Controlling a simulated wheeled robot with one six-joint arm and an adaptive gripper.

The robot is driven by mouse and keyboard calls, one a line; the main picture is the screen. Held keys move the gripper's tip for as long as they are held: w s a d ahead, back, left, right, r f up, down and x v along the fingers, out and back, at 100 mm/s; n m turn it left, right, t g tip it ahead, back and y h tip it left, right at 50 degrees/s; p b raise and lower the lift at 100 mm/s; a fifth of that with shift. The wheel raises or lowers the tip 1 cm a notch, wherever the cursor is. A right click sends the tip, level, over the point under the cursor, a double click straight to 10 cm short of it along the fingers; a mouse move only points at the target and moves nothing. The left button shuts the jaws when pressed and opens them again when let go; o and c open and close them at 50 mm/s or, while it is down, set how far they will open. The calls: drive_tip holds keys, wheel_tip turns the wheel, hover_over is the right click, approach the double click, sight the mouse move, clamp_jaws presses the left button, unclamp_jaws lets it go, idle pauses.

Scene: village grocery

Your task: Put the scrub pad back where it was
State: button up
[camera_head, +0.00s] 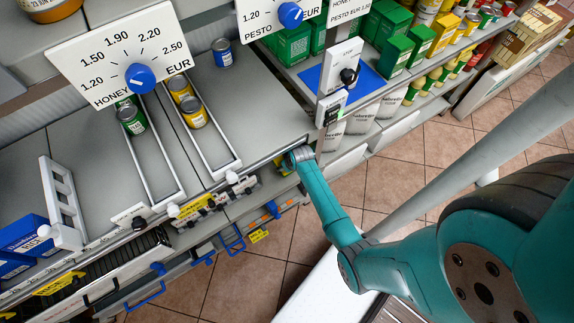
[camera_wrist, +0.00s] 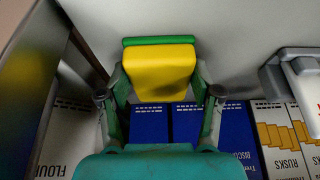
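The scrub pad (camera_wrist: 158,72), a yellow block with a green layer along its top edge, is in the upper middle of the wrist view. My gripper (camera_wrist: 160,82) has one finger against each side of it and appears shut on it. The pad is in front of a grey surface, with blue boxes showing just below it in the picture.
Blue biscuit boxes (camera_wrist: 188,122), a rusks box (camera_wrist: 278,135) and a flour packet (camera_wrist: 65,140) stand close around my fingers. A dark panel (camera_wrist: 30,75) is at the left. In the head view, cans (camera_head: 131,118) stand in shelf lanes beside a honey price sign (camera_head: 118,52).

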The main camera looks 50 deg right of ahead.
drive_tip(key=o, duration=0.3)
drive_tip(key=v, duration=1.2)
drive_tip(key=s+a+r+n+t, duration=0.1)
drive_tip(key=s+a+r+t, duration=0.15)
drive_tip(key=s+a, duration=0.45)
drive_tip(key=s+a+r+t, duration=0.2)
drive_tip(key=s+a+r, duration=0.1)
drive_tip(key=s+a, duration=0.4)
drive_tip(key=s+a+r+t, duration=0.2)
drive_tip(key=s+r, duration=0.2)
drive_tip(key=r, duration=0.4)
drive_tip(key=s+a+r+n+t, duration=0.1)
drive_tip(key=s+a+r+t, duration=0.1)
drive_tip(key=s+r, duration=0.3)
drive_tip(key=s+a+r+n+t+y, duration=0.1)
drive_tip(key=s+a+r+t, duration=0.1)
drive_tip(key=r, duration=0.9)
drive_tip(key=shift+s+a+r, duration=0.15)
drive_tip(key=shift+s+a, duration=0.05)
drive_tip(key=shift+s, duration=0.5)
drive_tip(key=shift+s+a+r, duration=0.2)
drive_tip(key=shift+s+a, duration=0.05)
drive_tip(key=shift+s, duration=0.4)
